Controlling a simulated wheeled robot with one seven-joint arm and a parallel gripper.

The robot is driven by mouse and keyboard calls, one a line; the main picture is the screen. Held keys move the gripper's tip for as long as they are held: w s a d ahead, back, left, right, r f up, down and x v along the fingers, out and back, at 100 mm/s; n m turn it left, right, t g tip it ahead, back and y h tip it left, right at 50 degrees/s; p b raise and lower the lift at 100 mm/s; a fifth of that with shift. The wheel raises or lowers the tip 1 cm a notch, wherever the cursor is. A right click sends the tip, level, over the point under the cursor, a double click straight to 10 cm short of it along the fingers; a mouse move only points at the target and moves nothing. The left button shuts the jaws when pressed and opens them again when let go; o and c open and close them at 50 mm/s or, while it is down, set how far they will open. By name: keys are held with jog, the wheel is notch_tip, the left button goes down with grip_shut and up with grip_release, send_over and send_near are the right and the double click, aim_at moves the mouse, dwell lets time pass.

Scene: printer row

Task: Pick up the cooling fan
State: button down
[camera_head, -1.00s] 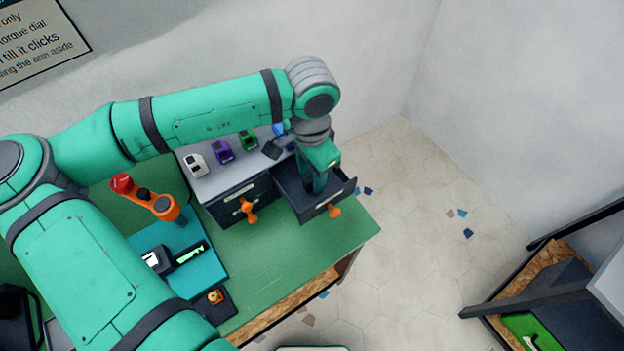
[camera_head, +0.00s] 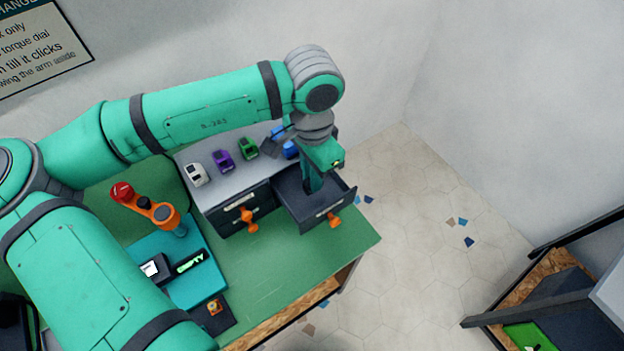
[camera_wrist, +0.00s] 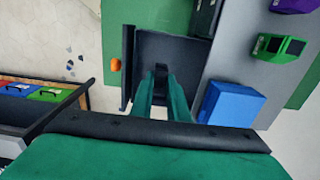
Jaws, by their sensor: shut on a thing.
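My gripper (camera_head: 313,188) points down into the open dark drawer (camera_head: 300,219) at the right end of the cabinet. In the wrist view its two green fingers (camera_wrist: 160,76) are close together over the drawer floor (camera_wrist: 190,48). A small dark piece, which I take to be the cooling fan (camera_wrist: 161,67), shows between the fingertips. The fingers are shut on it and hide most of it. I cannot tell how far it is above the drawer floor. In the head view the fan is hidden by the gripper and the drawer.
The drawer's orange knob (camera_head: 334,220) faces front. White (camera_head: 195,174), purple (camera_head: 222,160), green (camera_head: 249,147) and blue (camera_head: 290,149) items stand on the cabinet top beside my arm. The green bench front right is clear.

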jog(key=s+r, duration=0.9)
jog(key=s, duration=0.4)
jog(key=shift+s+d, duration=0.25)
jog(key=shift+d, duration=0.05)
